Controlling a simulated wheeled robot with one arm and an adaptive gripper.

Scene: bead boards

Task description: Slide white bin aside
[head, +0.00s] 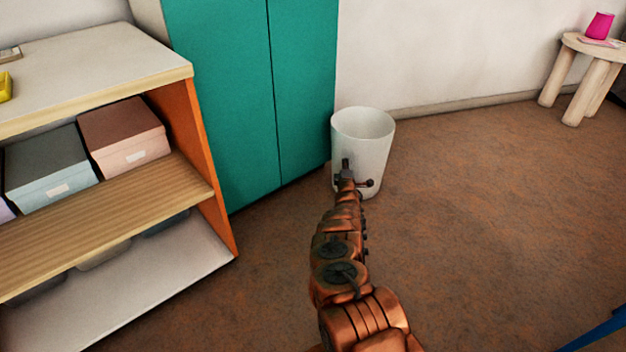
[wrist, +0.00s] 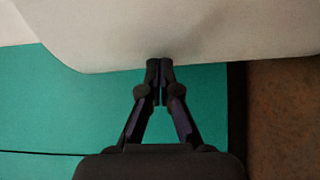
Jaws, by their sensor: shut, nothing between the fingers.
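The white bin (head: 362,135) stands upright on the brown floor, close to the right front corner of the teal cabinet (head: 250,90). In the wrist view the bin (wrist: 190,30) fills the top as a pale wall. My gripper (wrist: 160,66) is shut and empty, with its fingertips at the bin's lower edge in that view. I cannot tell for sure whether they touch it. In the head view my gripper (head: 345,165) is in front of the bin's near side and hides part of it.
An orange-sided shelf (head: 205,140) with storage boxes (head: 125,135) stands on the left. A small stool (head: 588,75) with a pink cup (head: 599,25) is at the far right. The floor right of the bin (head: 480,170) is clear. A blue object (head: 600,332) shows at the lower right corner.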

